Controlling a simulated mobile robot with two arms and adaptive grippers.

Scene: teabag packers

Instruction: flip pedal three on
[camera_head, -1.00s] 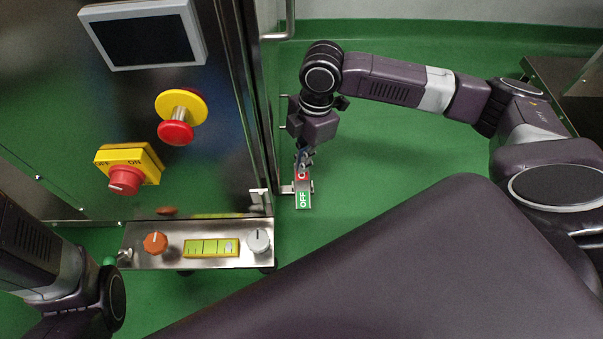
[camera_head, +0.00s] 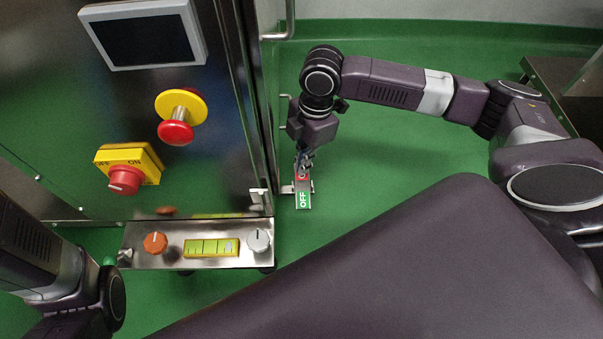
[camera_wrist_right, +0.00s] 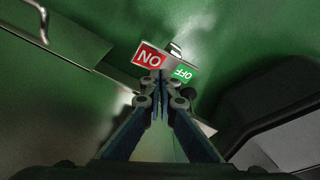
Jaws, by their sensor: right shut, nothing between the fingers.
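The pedal is a small metal rocker with a green OFF half (camera_head: 304,200) and a red ON half, beside the lower right edge of the steel machine in the head view. My right gripper (camera_head: 304,162) is shut and empty, pointing down over the red half. In the right wrist view, the red ON half (camera_wrist_right: 150,58) and the green OFF half (camera_wrist_right: 184,72) show just past the fingertips of my right gripper (camera_wrist_right: 162,82). I cannot tell whether the tips touch the pedal. My left arm enters at the lower left, with its fingers out of view.
The machine carries a screen (camera_head: 147,40), a red and yellow stop button (camera_head: 178,132), a red rotary switch (camera_head: 124,180) and a low panel (camera_head: 140,258) with an orange knob (camera_head: 155,243) and a grey knob (camera_head: 258,240). Green floor (camera_head: 400,160) is clear to the right.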

